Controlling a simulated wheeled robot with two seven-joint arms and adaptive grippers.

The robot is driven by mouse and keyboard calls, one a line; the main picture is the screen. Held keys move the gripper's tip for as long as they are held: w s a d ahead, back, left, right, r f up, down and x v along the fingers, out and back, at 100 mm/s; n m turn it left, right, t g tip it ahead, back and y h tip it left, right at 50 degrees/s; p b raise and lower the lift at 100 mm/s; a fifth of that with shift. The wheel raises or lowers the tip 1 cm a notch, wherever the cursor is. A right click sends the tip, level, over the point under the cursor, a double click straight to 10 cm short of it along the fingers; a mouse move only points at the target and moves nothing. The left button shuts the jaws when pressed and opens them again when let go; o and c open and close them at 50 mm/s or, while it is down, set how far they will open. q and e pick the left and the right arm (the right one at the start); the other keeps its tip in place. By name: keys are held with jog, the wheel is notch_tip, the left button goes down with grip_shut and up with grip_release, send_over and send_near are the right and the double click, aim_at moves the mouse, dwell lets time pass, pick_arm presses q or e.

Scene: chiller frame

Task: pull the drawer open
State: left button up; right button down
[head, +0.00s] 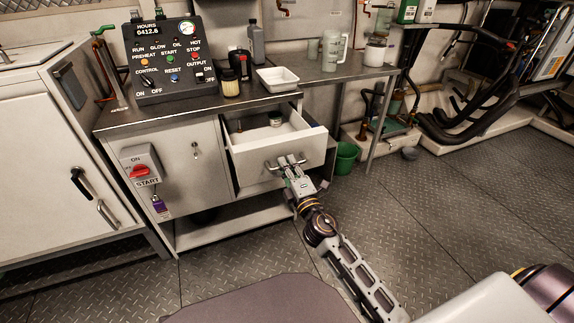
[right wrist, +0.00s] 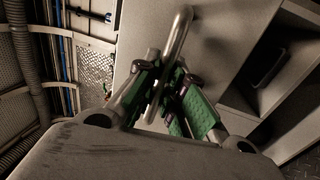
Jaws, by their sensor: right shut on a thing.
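The white drawer (head: 252,159) under the bench top stands well out of the cabinet, and its inside shows in the head view. A small jar (head: 275,119) and a dark item lie in it. My right gripper (head: 289,165) is at the drawer front, shut on the metal bar handle (head: 270,168). In the right wrist view, the green-padded fingers (right wrist: 180,98) close around the handle bar (right wrist: 178,45). My left gripper is not in view.
A control panel (head: 168,60), bottles and a white tray (head: 278,79) stand on the bench top. A closed cabinet door (head: 180,160) with a red switch (head: 139,172) is left of the drawer. A green bucket (head: 346,157) stands right. The floor in front is clear.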

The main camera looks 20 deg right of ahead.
jog(key=c, duration=1.5)
grip_release()
jog(key=shift+r, duration=0.15)
